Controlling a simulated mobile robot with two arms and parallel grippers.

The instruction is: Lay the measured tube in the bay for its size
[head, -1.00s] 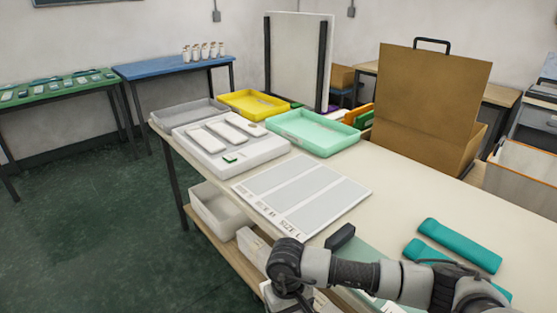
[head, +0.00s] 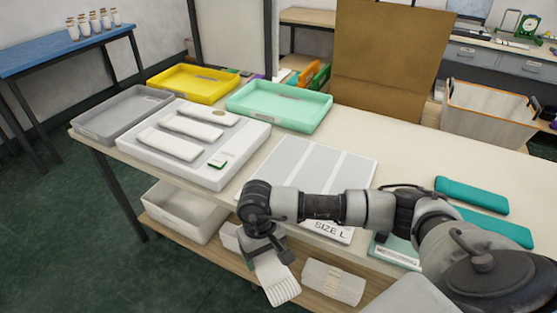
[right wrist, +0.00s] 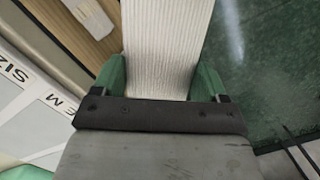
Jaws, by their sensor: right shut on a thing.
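My right gripper (head: 268,250) is shut on a white ribbed knitted tube (head: 276,282), which hangs down in front of the table's near edge. In the right wrist view the tube (right wrist: 162,45) lies between the two green fingers (right wrist: 160,85), with the floor and lower shelf beyond it. The grey bay board (head: 305,165) lies flat on the table, split into strips by pale lines. "SIZE L" reads on its near strip; my forearm covers part of the labels. In the right wrist view the board (right wrist: 28,128) shows an "M" at the left. My left gripper is out of view.
A white tray (head: 135,152) with several pale pieces, a grey tray (head: 90,121), a yellow tray (head: 165,82) and a mint tray (head: 270,120) stand behind the board. Teal bars (head: 470,194) lie at right. A lower shelf (head: 205,240) holds a white bin and a banded bundle (head: 332,283).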

